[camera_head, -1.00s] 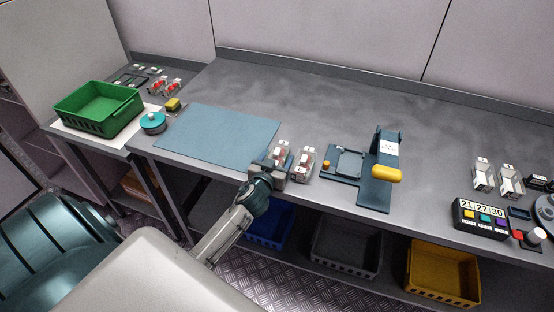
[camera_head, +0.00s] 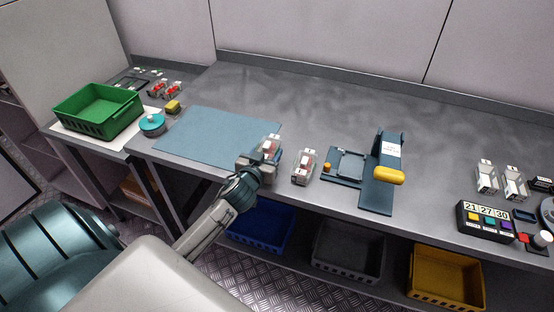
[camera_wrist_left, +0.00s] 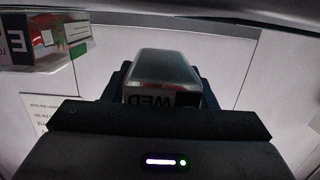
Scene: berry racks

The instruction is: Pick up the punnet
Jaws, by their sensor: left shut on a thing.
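My left gripper (camera_head: 257,162) is shut on a clear punnet (camera_head: 270,147) with red fruit and a white label, at the right edge of the blue mat. In the left wrist view the held punnet (camera_wrist_left: 162,75) sits between the jaws, with a dark label reading "WED" toward the camera. I cannot tell how far it is above the table. A second similar punnet (camera_head: 305,166) stands to the right of my gripper, apart from it. My right gripper is not in view.
The blue mat (camera_head: 215,135) lies left of the gripper. A dark blue press with a yellow handle (camera_head: 389,175) stands right of the second punnet. A green crate (camera_head: 97,112) is at far left. Two empty punnets (camera_head: 500,180) and a button box (camera_head: 485,221) are at right. The table's back is clear.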

